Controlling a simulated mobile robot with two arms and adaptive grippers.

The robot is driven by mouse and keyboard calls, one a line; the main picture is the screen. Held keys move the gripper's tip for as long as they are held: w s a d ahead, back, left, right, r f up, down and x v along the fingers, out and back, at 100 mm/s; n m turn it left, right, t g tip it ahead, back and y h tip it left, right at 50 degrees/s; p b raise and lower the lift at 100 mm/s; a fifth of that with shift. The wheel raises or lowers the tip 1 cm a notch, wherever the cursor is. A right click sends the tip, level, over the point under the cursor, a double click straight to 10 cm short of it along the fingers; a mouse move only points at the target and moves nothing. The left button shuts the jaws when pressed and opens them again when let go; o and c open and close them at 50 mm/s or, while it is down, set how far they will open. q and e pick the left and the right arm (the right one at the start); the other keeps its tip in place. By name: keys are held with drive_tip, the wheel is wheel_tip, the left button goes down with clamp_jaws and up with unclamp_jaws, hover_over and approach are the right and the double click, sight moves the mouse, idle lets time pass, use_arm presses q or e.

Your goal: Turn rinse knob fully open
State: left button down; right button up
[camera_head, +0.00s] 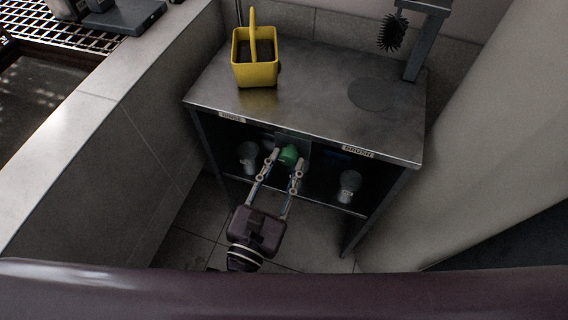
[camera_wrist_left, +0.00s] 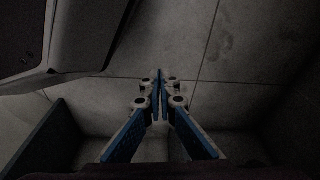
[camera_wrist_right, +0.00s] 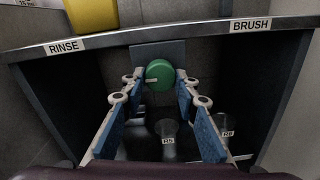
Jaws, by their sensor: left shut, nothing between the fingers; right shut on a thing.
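The green rinse knob (camera_head: 289,156) sits on a grey plate under the front edge of the metal table. It also shows in the right wrist view (camera_wrist_right: 160,73), with a pale mark at its left side. My right gripper (camera_head: 285,160) reaches it from the front, one finger at each side, shut on the knob; the same gripper shows in the right wrist view (camera_wrist_right: 158,82). My left gripper (camera_wrist_left: 160,76) is shut and empty, with floor tiles around it, and is out of the head view.
The metal table (camera_head: 320,100) carries a yellow caddy (camera_head: 255,70) and a dark brush (camera_head: 391,32) on a stand. Labels RINSE (camera_wrist_right: 64,46) and BRUSH (camera_wrist_right: 251,25) mark its edge. Clear vessels (camera_head: 348,186) stand on the shelf below. A wall (camera_head: 120,150) bounds the left.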

drive_tip(key=shift+m, duration=0.4)
drive_tip(key=shift+m+p, duration=0.4)
drive_tip(key=shift+m, duration=0.2)
drive_tip(key=m, duration=0.2)
drive_tip(key=shift+m, duration=0.4)
drive_tip(key=shift+a+m, duration=0.1)
drive_tip(key=shift+m, duration=0.8)
drive_tip(key=m, duration=0.2)
drive_tip(key=shift+m, duration=0.3)
drive_tip(key=m+b, duration=0.3)
drive_tip(key=m, duration=0.4)
drive_tip(key=shift+m+y, duration=0.3)
drive_tip(key=shift+y, duration=0.1)
use_arm(q)
drive_tip(key=w+r, duration=0.4)
drive_tip(key=r, duration=0.4)
drive_tip(key=shift+w+d+t, duration=0.3)
use_arm(e)
drive_tip(key=shift+r+m, duration=0.15)
drive_tip(key=shift+m, duration=0.35)
